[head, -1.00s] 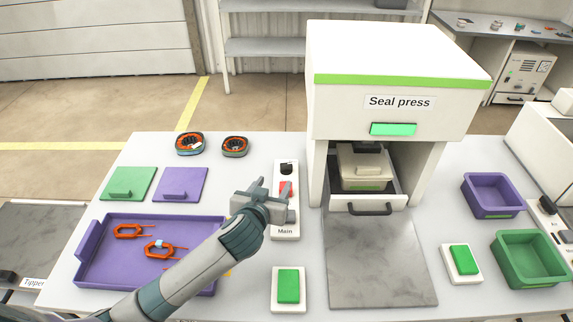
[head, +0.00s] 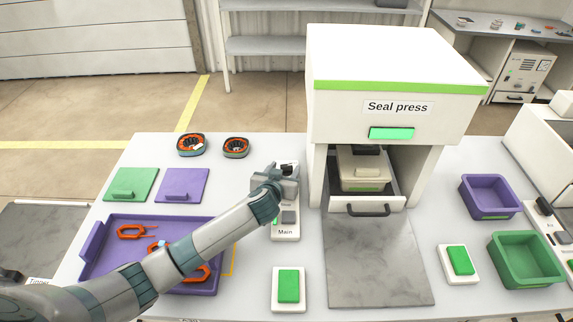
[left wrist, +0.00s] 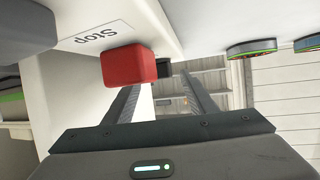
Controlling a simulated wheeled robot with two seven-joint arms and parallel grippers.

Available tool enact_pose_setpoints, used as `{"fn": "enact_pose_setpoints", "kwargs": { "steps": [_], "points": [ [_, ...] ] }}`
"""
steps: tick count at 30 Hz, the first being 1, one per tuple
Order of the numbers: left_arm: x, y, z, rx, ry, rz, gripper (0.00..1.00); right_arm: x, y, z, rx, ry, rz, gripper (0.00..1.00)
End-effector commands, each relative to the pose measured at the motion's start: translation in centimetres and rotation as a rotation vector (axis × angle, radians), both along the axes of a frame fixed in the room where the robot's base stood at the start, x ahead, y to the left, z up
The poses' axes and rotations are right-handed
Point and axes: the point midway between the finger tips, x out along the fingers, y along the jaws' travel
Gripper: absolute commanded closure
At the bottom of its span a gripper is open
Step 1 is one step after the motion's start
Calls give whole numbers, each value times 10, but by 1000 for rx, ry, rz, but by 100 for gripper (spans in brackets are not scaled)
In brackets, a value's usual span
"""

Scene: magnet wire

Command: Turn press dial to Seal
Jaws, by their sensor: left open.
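The seal press (head: 395,75) stands at the back of the table, labelled "Seal press". To its left is a white control panel (head: 286,232) marked "Main". My left gripper (head: 284,172) is over the panel's far end and hides most of the dial there. In the left wrist view, the red Stop button (left wrist: 128,66) is close in front. A small black part, likely the dial (left wrist: 164,68), shows just behind it, between the spread, empty fingers of my left gripper (left wrist: 162,95). The dial's setting cannot be read. My right gripper is not in view.
A purple tray (head: 95,243) with orange coils lies under my left arm. Green-buttoned pads (head: 289,287) sit in front, and purple (head: 490,197) and green (head: 528,262) bins at the right. The press drawer (head: 367,208) has a dark handle. A grey slab lies before it.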

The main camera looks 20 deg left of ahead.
Motion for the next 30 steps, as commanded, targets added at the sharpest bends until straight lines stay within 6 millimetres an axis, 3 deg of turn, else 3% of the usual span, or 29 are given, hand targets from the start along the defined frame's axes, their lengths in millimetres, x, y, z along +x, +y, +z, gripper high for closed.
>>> {"fn": "enact_pose_setpoints", "kwargs": {
  "steps": [9, 22, 27, 30],
  "points": [
    [28, 1, -11, 1, 0, 1, 49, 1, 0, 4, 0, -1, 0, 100],
    [32, 2, -13, 0, 0, 0, 49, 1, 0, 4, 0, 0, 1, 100],
    [32, 2, -13, 0, 0, 0, 87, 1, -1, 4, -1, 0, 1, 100],
    [32, 2, -13, 0, 0, 0, 88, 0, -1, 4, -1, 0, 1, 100]
  ]
}}
